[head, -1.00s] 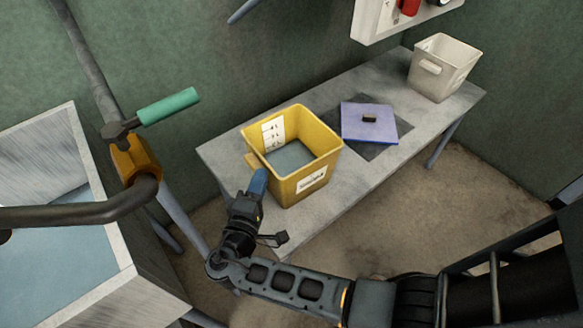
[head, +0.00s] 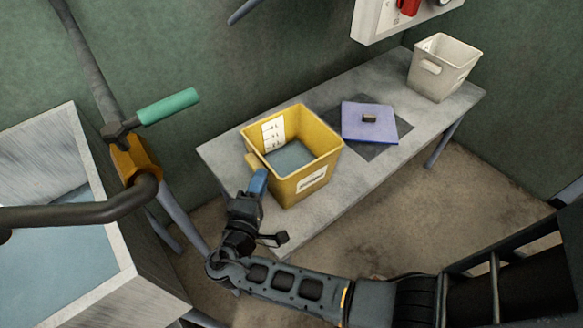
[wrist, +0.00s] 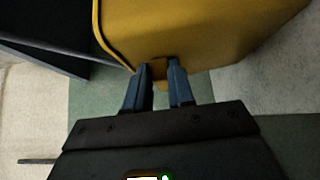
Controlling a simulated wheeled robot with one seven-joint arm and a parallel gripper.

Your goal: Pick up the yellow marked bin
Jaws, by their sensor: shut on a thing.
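The yellow bin (head: 315,168) stands upright on the grey table, with a white label on its front and a marked scale inside. Something blue-grey fills its lower inside. My gripper (head: 258,178) is at the bin's near left side, by its yellow handle tab. In the wrist view, the blue fingers of my gripper (wrist: 160,72) are shut on the handle tab (wrist: 160,70), with the yellow bin wall (wrist: 200,30) just beyond them. In the head view the fingers partly hide the handle.
On the table (head: 345,200), a blue-violet lid (head: 385,128) lies right of the bin, and a white bin (head: 450,62) stands at the far right end. A metal vat (head: 110,240) with a pipe and green-handled valve (head: 168,106) is at left.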

